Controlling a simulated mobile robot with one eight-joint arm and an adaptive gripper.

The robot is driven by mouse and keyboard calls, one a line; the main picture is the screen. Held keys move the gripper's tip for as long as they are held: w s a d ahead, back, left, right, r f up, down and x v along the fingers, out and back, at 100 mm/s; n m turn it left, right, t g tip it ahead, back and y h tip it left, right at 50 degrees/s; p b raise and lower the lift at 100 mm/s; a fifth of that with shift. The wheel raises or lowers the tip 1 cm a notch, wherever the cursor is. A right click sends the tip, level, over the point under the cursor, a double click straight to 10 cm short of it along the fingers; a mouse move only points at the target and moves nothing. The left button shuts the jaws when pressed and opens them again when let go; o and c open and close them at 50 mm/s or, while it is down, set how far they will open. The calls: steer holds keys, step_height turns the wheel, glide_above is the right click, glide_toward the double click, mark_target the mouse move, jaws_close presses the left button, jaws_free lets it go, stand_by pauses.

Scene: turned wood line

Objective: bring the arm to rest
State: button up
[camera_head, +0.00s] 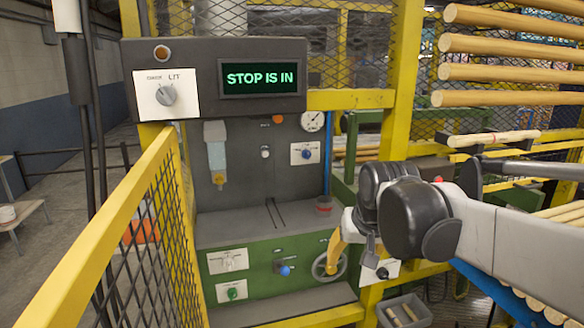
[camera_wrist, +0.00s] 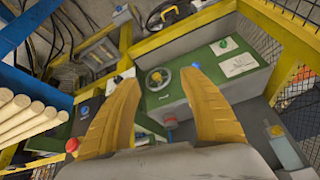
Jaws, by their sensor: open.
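My arm (camera_head: 500,235) reaches in from the right of the head view, grey with dark joints. I cannot tell how far the fingers are from the wheel.
The display (camera_head: 260,78) reads "STOP IS IN". A selector knob (camera_head: 166,95) sits left of it. A yellow mesh guard (camera_head: 110,235) stands at front left. Round wooden bars (camera_head: 510,45) are racked at right. A grey bin (camera_head: 404,312) stands below the arm.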

steer(key=s+d+f+t, duration=0.1)
steer(key=s+d+f, duration=0.2)
steer(key=s, duration=0.6)
steer(key=s+d+f+t, duration=0.1)
steer(key=s+d+f, duration=0.2)
steer(key=s, duration=0.7)
steer(key=shift+s+d+f+h+b, duration=0.2)
steer(key=shift+f+h+b, duration=0.25)
steer(key=shift+f, duration=0.35)
steer(key=shift+c, duration=0.5)
stand_by(0.5)
